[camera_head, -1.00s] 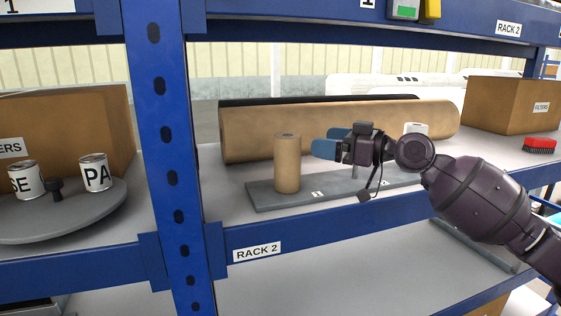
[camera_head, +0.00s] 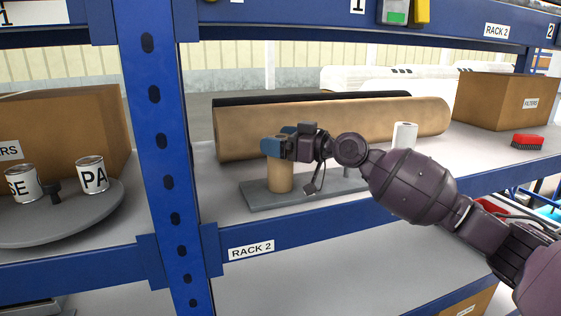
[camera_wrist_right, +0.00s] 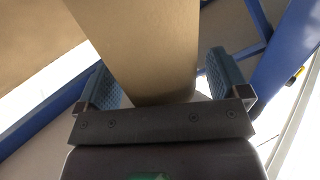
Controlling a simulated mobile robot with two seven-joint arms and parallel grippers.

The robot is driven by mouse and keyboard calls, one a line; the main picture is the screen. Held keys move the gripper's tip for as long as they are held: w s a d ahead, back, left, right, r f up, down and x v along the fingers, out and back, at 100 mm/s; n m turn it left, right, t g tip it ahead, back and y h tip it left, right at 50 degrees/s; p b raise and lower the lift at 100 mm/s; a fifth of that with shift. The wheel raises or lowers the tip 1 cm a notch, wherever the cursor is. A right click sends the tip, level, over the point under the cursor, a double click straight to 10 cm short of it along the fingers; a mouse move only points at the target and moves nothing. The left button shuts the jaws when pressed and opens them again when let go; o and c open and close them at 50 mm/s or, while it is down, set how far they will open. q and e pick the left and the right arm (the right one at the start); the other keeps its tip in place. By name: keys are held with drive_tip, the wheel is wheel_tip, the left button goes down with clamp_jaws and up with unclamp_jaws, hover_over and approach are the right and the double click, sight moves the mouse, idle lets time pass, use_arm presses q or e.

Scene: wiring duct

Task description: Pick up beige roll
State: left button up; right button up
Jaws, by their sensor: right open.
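The beige roll (camera_head: 280,178) stands upright on the left end of a grey base plate (camera_head: 262,203) on the shelf. Its upper part is hidden behind my right gripper (camera_head: 272,146) in the head view. In the right wrist view the beige roll (camera_wrist_right: 150,50) fills the space between the two blue fingers of the right gripper (camera_wrist_right: 160,85). That gripper is open around the roll, with a gap visible beside the right finger. My left gripper is not in view.
A long brown roll (camera_head: 330,124) lies behind the plate. A white roll (camera_head: 404,136) stands to the right. A blue upright post (camera_head: 160,150) is on the left, and a blue shelf edge (camera_head: 300,232) runs in front. A cardboard box (camera_head: 500,100) and red brush (camera_head: 527,141) are at right.

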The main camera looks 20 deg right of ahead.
drive_tip(key=c, duration=1.2)
